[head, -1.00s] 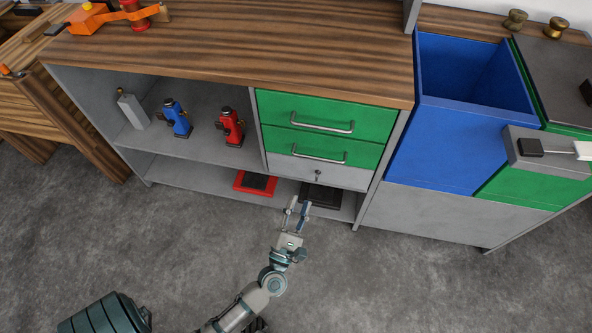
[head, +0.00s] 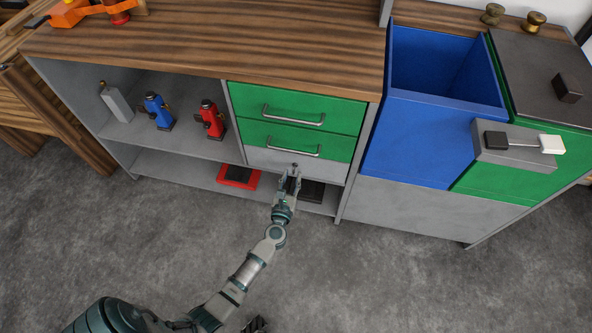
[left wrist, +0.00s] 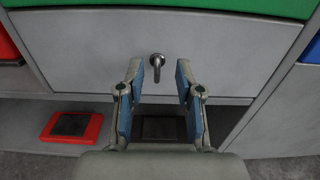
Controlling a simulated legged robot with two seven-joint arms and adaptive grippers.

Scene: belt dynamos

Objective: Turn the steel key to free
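The steel key (left wrist: 157,62) sits in the lock of the grey drawer front (left wrist: 222,48), in the middle of the left wrist view. Its bow hangs below the shaft. In the head view the key (head: 295,166) is a small dark spot just above the gripper. My left gripper (left wrist: 158,72) is open, its two blue-padded fingers standing left and right of the key, apart from it. In the head view the left gripper (head: 289,178) is in front of the grey drawer, low down.
Two green drawers (head: 260,134) with bar handles are above the grey one. A red tray (head: 223,182) and a dark tray (head: 319,192) lie on the bottom shelf. Blue and red devices stand on the left shelf. A blue bin (head: 395,130) is to the right.

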